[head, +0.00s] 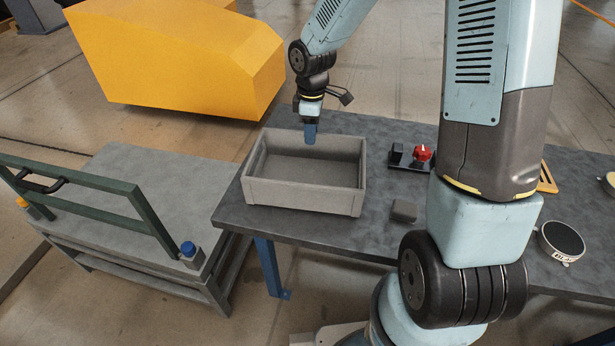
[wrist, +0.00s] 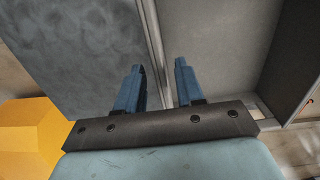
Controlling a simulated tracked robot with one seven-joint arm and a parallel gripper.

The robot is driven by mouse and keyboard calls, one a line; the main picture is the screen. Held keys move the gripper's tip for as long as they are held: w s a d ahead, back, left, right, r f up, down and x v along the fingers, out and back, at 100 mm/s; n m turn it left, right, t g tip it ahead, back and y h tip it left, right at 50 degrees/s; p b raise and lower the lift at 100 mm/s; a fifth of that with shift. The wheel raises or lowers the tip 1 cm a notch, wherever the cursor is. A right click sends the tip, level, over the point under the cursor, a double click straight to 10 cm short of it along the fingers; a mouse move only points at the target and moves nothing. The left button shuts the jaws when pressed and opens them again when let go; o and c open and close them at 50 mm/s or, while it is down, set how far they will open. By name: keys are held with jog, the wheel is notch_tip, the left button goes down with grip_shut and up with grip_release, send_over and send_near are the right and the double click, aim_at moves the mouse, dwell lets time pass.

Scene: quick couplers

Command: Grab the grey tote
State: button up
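The grey tote (head: 300,196) is an open, empty, rectangular box standing upright on the dark table. It also shows in the wrist view (wrist: 220,45), with its rim running down between the fingers. My gripper (head: 310,138) points down at the tote's far wall. In the wrist view my gripper (wrist: 159,72) has its two blue fingers apart, one on each side of the rim line, with nothing gripped. I cannot tell how far the fingertips reach below the rim.
On the table (head: 345,238) are a small grey block (head: 404,210), a black base with a red knob (head: 422,153) and a round dark-topped item (head: 561,241). A grey cart (head: 135,190) with a green rail stands left. A yellow block-shaped body (head: 180,55) is behind.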

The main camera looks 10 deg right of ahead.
aim_at(307, 171)
jog(key=shift+s+d+f, duration=0.15)
jog(key=shift+f, duration=2.55)
jog(key=shift+c, duration=0.3)
grip_shut()
